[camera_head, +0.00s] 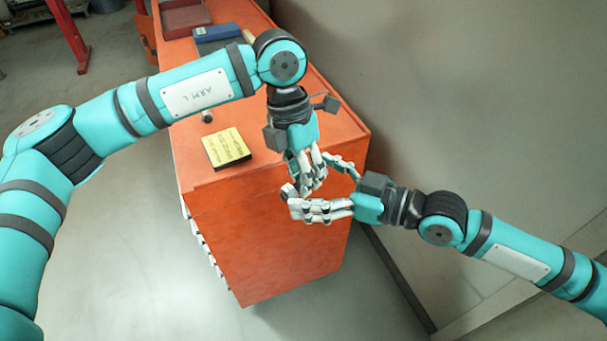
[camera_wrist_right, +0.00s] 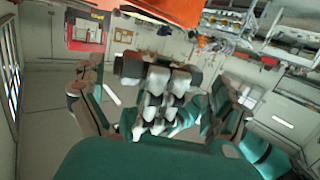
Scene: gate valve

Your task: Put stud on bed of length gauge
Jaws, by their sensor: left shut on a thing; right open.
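My left gripper (camera_head: 303,184) points down over the front right corner of the orange cabinet, its pale fingers closed together. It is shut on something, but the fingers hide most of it. A small grey piece by the fingertips may be the stud; I cannot tell. My right gripper (camera_head: 309,188) comes in from the right, fingers spread apart and open around the left fingertips, very close to them. In the right wrist view, pale and dark fingers (camera_wrist_right: 163,95) fill the middle, and no stud can be made out. I cannot make out a length gauge with certainty.
The orange cabinet (camera_head: 265,245) has a yellow-topped block with dark writing (camera_head: 226,147) and a small metal cylinder (camera_head: 207,117) on top. A blue box (camera_head: 216,33) and a red tray (camera_head: 183,18) are at the far end. A wall (camera_head: 450,100) stands right.

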